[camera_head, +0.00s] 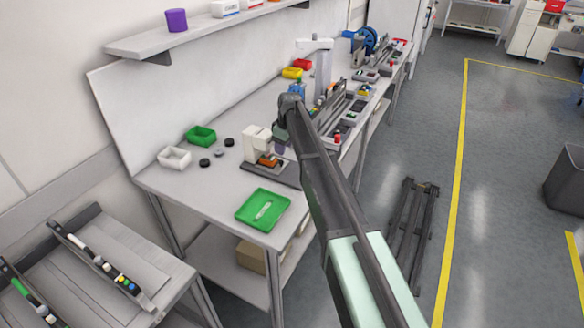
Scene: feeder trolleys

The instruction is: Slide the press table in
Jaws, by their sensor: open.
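A small white press (254,138) stands on a dark base plate (284,176) on the grey workbench. A low press table with an orange-brown top (268,160) sits at the front of the press, at its foot. My gripper (281,149) is open, just right of the press head and close to the table in the picture. My arm comes up from the bottom and hides part of the bench and base plate. The fingertips are small and dark, and I cannot tell whether they touch the press table.
A green tray (248,219) with a light part lies at the bench's front. Green (201,136) and white (174,158) bins and several black discs are to the left. A feeder rail unit (345,105) stands behind my arm. A trolley (110,285) is at lower left.

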